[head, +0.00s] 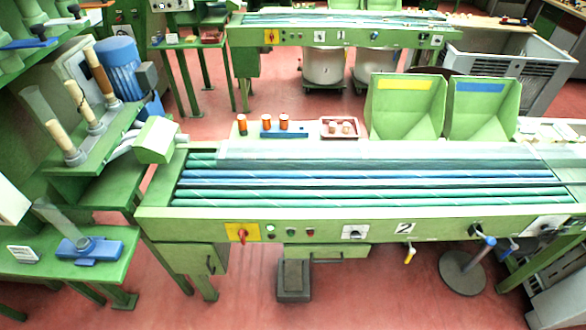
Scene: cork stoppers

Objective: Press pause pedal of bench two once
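Bench two (330,216) is a long green bench with a white plate marked "2" (404,228) on its front and blue and green rollers along its top. A dark grey box-shaped pedal (293,279) stands on the red floor below the bench's front, left of the middle; no label on it can be read. Whether it is pressed cannot be told. Neither of my grippers is in view.
A round grey stand (463,272) is at the right on the floor. A green drawer box (193,259) hangs under the bench's left end. A green side table (105,250) stands at the left. The red floor (360,295) around the pedal is clear.

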